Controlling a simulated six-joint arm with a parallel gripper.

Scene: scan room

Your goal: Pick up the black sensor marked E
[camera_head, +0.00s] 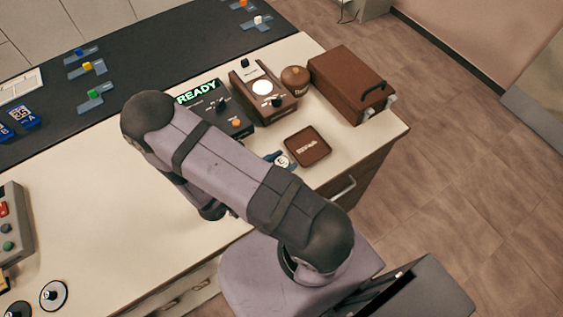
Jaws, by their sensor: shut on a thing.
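The black sensor marked E (282,162) shows its round white face with a dark mark, just left of a small brown tray. My gripper (272,157) is mostly hidden behind my own arm. Only a bluish-dark part of it shows, right against the sensor. It is shut on the sensor. I cannot tell whether the sensor is off the table or still touching it.
The brown tray (308,147) lies right beside the sensor. A black box reading READY (228,125), a brown device with a white disc (262,92), a round brown pot (294,79) and a brown case (350,83) stand behind. Two round sensors (53,295) lie at the lower left.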

